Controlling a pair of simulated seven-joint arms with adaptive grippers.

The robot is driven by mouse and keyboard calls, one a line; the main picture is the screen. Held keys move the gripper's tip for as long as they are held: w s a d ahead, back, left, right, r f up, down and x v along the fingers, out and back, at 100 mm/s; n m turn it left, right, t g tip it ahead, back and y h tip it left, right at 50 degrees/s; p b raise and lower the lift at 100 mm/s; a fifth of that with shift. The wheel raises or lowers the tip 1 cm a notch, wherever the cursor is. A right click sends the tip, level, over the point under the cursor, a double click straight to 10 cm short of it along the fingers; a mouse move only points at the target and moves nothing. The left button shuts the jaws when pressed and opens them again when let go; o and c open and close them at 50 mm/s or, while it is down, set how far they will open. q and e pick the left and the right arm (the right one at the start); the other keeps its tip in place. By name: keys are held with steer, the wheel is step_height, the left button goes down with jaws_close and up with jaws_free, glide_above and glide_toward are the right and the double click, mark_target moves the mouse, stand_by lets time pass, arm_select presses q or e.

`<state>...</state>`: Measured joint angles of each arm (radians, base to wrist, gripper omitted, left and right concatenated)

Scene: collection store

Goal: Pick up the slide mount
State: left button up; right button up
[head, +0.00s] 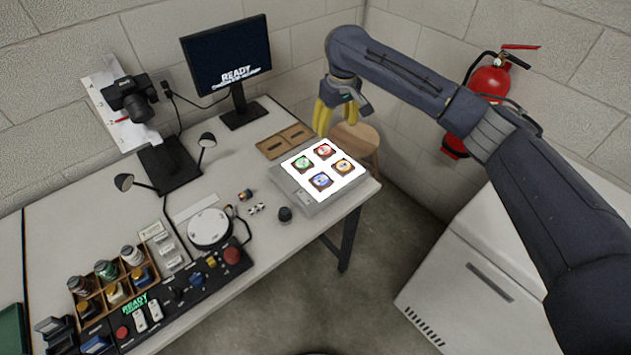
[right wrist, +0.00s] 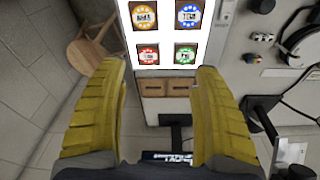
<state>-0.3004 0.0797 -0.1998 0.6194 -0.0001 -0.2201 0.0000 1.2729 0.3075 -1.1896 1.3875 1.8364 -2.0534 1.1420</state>
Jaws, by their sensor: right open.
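Four-cornered slide mounts lie on a lit white light box (head: 331,189): a green one (head: 303,163), a red one (head: 324,150), a blue one (head: 320,181) and an orange one (head: 343,166). In the right wrist view the red mount (right wrist: 148,54) and green mount (right wrist: 185,54) are nearer the fingertips, with the orange (right wrist: 144,16) and blue (right wrist: 188,15) beyond them. My right gripper (head: 337,118) has yellow fingers, open and empty, above the back edge of the light box, apart from the mounts. My left gripper is not in view.
A brown wooden tray (head: 284,141) lies behind the light box. A monitor (head: 228,61), a camera stand and a control panel (head: 165,305) with bottles occupy the table. A round stool (head: 357,139) stands beside it; a fire extinguisher (head: 488,82) hangs behind my right arm.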

mark_target(321, 180)
steer(key=s+a+f+n+g, duration=0.1)
steer(key=s+a+f+n, duration=0.1)
steer(key=s+a, duration=0.15)
steer(key=shift+h, duration=0.3)
steer(key=f, duration=1.6)
steer(key=shift+s+f, duration=0.35)
steer(key=shift+s, duration=0.05)
steer(key=shift+c, duration=0.5)
steer(key=c, duration=0.8)
steer(key=shift+r, duration=0.15)
